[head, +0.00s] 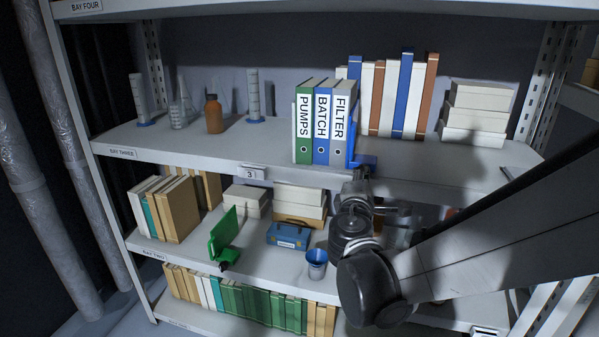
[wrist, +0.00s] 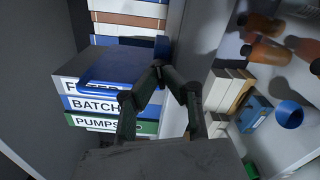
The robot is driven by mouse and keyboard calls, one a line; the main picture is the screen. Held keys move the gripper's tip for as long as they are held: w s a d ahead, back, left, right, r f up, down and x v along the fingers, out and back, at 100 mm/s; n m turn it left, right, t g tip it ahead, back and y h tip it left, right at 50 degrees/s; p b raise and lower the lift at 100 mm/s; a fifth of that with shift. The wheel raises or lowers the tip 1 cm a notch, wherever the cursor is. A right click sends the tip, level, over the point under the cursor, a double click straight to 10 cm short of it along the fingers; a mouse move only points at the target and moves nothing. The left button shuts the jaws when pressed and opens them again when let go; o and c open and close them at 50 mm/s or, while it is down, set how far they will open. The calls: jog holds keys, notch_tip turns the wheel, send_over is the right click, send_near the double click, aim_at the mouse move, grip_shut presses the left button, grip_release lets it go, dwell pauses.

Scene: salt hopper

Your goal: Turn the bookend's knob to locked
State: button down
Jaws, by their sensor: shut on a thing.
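A blue bookend (head: 367,160) stands on the middle shelf against the right side of the FILTER binder (head: 339,122). In the wrist view the bookend (wrist: 122,68) is a broad blue plate beside the binders. My gripper (head: 360,174) reaches the bookend's base at the shelf's front edge. In the wrist view my gripper's fingers (wrist: 160,68) converge and are shut at the bookend's base. The knob is hidden between the fingertips, so its setting cannot be read.
PUMPS (head: 304,122) and BATCH (head: 322,122) binders stand left of FILTER. Books (head: 390,95) and white boxes (head: 475,112) stand behind and right. A green bookend (head: 224,232), blue case (head: 289,235) and blue cup (head: 317,262) are on the shelf below. Bottles and glassware stand left.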

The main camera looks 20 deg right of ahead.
jog(key=shift+m, duration=1.6)
jog(key=c, duration=1.9)
grip_release()
jog(key=v, duration=1.2)
jog(key=shift+m, duration=0.3)
